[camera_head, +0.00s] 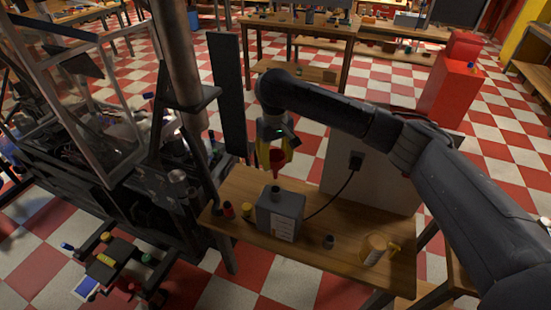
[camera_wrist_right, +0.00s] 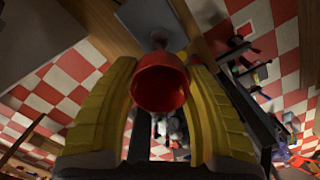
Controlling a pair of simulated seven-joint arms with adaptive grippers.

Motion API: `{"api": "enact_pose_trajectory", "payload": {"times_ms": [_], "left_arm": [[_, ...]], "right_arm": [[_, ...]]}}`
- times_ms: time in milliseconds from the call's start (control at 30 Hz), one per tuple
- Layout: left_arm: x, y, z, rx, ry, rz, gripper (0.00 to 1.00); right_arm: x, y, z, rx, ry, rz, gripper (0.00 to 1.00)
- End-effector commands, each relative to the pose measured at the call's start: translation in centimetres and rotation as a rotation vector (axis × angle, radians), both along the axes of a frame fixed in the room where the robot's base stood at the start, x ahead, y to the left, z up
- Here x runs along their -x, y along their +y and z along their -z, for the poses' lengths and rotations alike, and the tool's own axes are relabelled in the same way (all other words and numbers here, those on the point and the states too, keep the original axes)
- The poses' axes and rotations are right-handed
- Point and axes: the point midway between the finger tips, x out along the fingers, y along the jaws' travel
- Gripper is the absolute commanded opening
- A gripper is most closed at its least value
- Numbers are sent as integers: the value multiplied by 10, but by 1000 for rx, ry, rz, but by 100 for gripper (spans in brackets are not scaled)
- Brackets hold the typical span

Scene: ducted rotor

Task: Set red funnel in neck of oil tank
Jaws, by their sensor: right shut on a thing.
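The red funnel (camera_head: 277,160) is held by my right gripper (camera_head: 272,152), whose yellow fingers close on both sides of it. In the right wrist view the funnel (camera_wrist_right: 160,82) shows its round open mouth between the yellow fingers of the right gripper (camera_wrist_right: 163,95). The oil tank (camera_head: 280,213) is a grey box with a white label, standing on the wooden table. Its short neck (camera_head: 275,189) sticks up from the top. The funnel hangs spout down, just above the neck, with what looks like a small gap. My left gripper is not in view.
A small dark cup (camera_head: 328,241) and a tan mug-like container (camera_head: 374,249) stand to the right. A black cable (camera_head: 335,197) runs behind the tank. Dark machinery stands left.

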Motion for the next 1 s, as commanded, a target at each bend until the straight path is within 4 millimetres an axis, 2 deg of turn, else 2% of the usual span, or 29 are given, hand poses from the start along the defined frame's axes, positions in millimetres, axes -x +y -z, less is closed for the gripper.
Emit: {"api": "enact_pose_trajectory", "payload": {"times_ms": [100,667,1000], "left_arm": [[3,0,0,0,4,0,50],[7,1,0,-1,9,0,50],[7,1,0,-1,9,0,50]], "right_arm": [[-1,-1,-1,0,-6,1,18],[0,0,44,-1,0,2,18],[0,-1,43,0,-4,1,18]]}}
